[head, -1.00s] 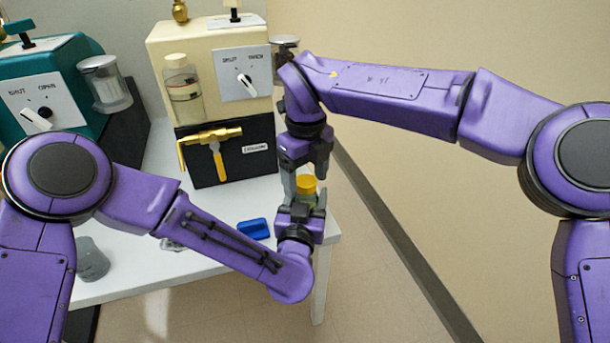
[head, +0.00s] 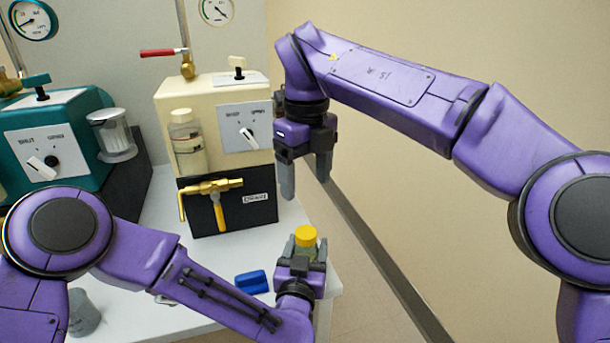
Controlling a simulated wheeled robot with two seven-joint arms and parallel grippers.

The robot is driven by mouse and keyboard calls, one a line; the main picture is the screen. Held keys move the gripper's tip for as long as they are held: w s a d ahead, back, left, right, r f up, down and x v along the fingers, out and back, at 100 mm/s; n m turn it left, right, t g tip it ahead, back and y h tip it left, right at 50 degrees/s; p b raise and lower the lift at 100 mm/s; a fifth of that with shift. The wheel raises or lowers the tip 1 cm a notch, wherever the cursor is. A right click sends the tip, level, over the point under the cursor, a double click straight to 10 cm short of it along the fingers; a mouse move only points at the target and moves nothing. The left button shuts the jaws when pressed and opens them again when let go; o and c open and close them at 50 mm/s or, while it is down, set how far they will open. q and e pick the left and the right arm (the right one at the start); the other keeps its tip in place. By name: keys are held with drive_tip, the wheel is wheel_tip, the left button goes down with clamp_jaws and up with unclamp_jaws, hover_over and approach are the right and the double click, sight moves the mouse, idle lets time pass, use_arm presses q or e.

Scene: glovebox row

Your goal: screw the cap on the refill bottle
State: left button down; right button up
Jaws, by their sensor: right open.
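The refill bottle (head: 306,251) is upright between the fingers of my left gripper (head: 304,253), at the right edge of the white table. Its yellow cap (head: 305,236) sits on top of it. The gripper's fingers hide most of the bottle's body. I cannot tell how tightly the cap is seated. My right gripper (head: 305,180) is open and empty. It points down above the cap, clear of it, to the right of the cream machine.
A cream machine (head: 210,95) with a brass tap (head: 217,193) stands behind. A teal machine (head: 60,130) is at the left. A blue block (head: 251,282) and a grey cup (head: 84,312) are on the white table (head: 150,238). The floor at right is free.

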use_arm(q)
drive_tip(key=shift+c, duration=0.7)
unclamp_jaws()
drive_tip(key=s+a+p, duration=0.1)
drive_tip(key=s, duration=0.9)
drive_tip(key=shift+s+a, duration=0.25)
drive_tip(key=shift+a, duration=0.15)
